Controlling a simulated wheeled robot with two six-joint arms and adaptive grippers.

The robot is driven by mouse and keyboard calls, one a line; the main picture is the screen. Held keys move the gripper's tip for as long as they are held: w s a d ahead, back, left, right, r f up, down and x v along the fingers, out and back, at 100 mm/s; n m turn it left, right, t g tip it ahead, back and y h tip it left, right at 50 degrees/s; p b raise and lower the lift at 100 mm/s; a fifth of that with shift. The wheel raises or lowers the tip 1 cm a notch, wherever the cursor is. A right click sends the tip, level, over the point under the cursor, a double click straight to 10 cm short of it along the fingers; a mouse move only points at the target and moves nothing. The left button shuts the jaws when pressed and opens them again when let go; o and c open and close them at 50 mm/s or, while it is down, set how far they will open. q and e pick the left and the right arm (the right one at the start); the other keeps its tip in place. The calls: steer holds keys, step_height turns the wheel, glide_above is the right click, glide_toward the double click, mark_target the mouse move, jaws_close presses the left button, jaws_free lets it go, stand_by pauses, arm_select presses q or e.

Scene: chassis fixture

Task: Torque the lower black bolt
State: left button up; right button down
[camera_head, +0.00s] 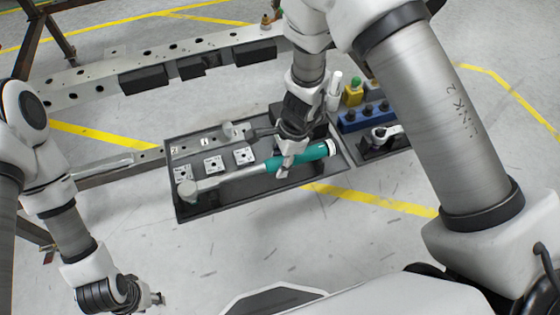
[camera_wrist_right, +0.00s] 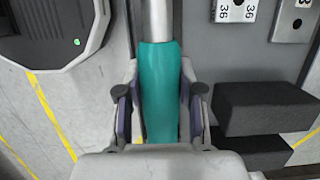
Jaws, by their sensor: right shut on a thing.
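A torque wrench with a silver shaft and teal handle (camera_head: 313,153) lies across the grey tray (camera_head: 245,199), its round head (camera_head: 187,191) at the tray's left end. My right gripper (camera_head: 284,169) is over the tray, shut on the teal handle. In the right wrist view the handle (camera_wrist_right: 160,85) sits between both fingers (camera_wrist_right: 160,115). My left gripper (camera_head: 154,299) is low at the left, away from the tray, and too small to tell open or shut. The chassis rail (camera_head: 110,71) has several dark holes or bolts; I cannot tell which is the lower black bolt.
White number plates (camera_head: 212,164) stand in the tray behind the wrench. A blue block (camera_head: 362,116) and a yellow bottle (camera_head: 353,94) are at the right. Black blocks (camera_head: 145,80) sit along the rail. The floor in front of the tray is clear.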

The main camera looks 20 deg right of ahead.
steer(key=shift+a+p+v, duration=0.2)
steer(key=shift+p+v, duration=0.5)
steer(key=shift+v, duration=0.15)
steer(key=shift+a+p+v, duration=0.2)
steer(key=shift+p+v, duration=0.5)
steer(key=shift+v, duration=0.2)
steer(key=shift+a+p+v, duration=0.25)
steer(key=shift+p+v, duration=0.45)
steer(key=shift+v, duration=0.15)
steer(key=shift+r, duration=0.15)
